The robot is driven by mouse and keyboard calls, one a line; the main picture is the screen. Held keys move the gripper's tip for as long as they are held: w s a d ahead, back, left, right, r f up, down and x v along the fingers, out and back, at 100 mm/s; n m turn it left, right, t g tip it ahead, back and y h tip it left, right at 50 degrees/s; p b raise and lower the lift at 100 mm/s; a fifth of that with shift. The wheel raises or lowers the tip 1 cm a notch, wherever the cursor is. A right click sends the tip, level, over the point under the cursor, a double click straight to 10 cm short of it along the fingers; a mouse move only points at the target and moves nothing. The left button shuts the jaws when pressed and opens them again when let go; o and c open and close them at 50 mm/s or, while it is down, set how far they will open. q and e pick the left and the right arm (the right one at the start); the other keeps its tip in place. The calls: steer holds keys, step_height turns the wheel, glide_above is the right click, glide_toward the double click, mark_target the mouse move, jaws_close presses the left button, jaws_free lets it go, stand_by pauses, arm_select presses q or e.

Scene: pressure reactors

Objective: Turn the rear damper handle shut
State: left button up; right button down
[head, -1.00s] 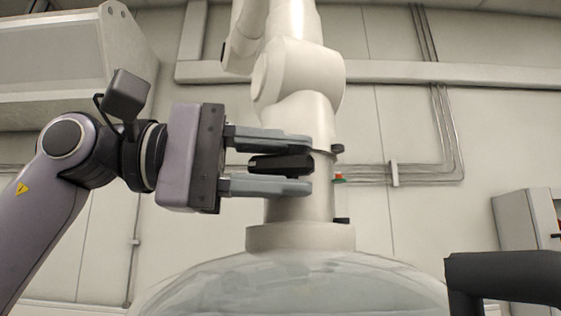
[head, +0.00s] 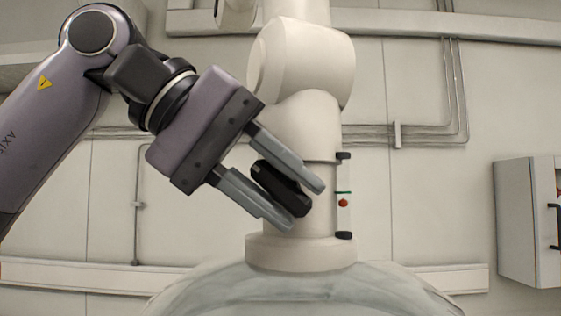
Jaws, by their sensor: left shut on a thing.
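The damper handle (head: 279,188) is a short black lever on the pale vertical duct (head: 318,220) above the glass vessel. It is tilted, sloping down to the right. My left gripper (head: 302,206) comes in from the upper left, tilted the same way. It is shut on the handle, with one grey finger along each side. The handle's pivot is hidden behind the fingers. My right gripper is not in view.
The domed glass vessel top (head: 300,292) fills the bottom of the view under a pale collar (head: 300,252). A thick jointed duct (head: 305,60) rises above. A grey wall cabinet (head: 528,222) is at right. The space right of the duct is clear.

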mark_target(280, 173)
arm_select(q)
steer(key=m+t+y, duration=0.1)
steer(key=y, duration=0.4)
steer(key=shift+m+t+y, duration=0.5)
steer(key=shift+t+y, duration=0.1)
steer(key=shift+y, duration=1.4)
steer(key=o, duration=0.8)
steer(key=shift+v, duration=3.5)
